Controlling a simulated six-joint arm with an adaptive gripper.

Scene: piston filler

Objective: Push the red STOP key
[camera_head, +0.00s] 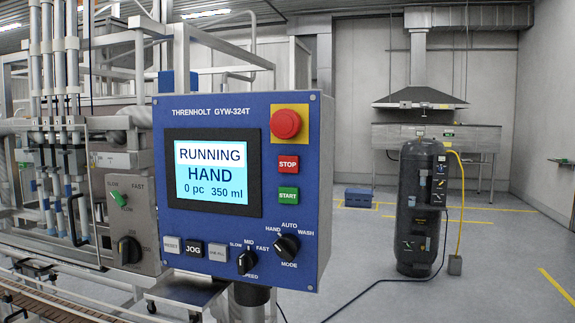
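The red STOP key (288,164) is a small rectangular key on the right side of the blue control panel (222,115). It sits just above the green START key (288,195) and below the round red mushroom button (286,124) on its yellow plate. The panel's screen (212,170) reads RUNNING, HAND, 0 pc, 350 ml. My gripper is not in this view, and nothing covers the STOP key.
Below the screen are a JOG key (193,249), a speed knob (246,262) and a mode knob (287,246). Filler tubes and frames (62,130) stand at the left. A black cylinder (420,207) stands at the right. The space before the panel looks clear.

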